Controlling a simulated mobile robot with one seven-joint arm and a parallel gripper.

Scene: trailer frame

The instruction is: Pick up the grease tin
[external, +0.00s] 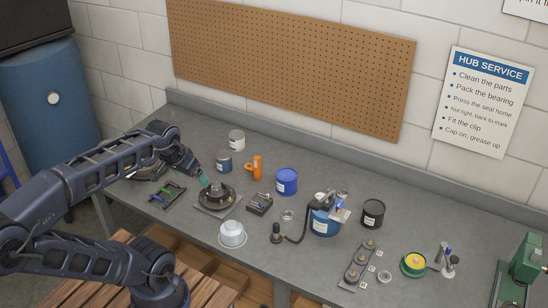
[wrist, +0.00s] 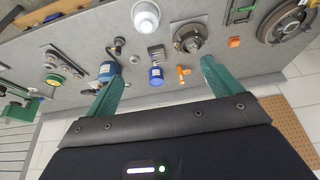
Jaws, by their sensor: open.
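Several tins stand on the grey bench, and I cannot read which is labelled grease. A blue tin with a white label (external: 287,182) stands upright mid-bench; in the wrist view it (wrist: 156,76) appears between my fingers, well beyond them. A grey-blue tin (external: 223,161), a pale tin (external: 236,140) and a black tin (external: 372,213) also stand there. My gripper (external: 204,182), with teal fingers, is open and empty, left of the blue tin near the hub. Its spread fingers also show in the wrist view (wrist: 162,72).
A hub on a plate (external: 215,194) lies close to my gripper. An orange tool (external: 257,167) stands left of the blue tin. A blue canister with a hose (external: 325,222) is to its right. A white tub (external: 232,234) sits near the front edge. Pegboard (external: 300,70) backs the bench.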

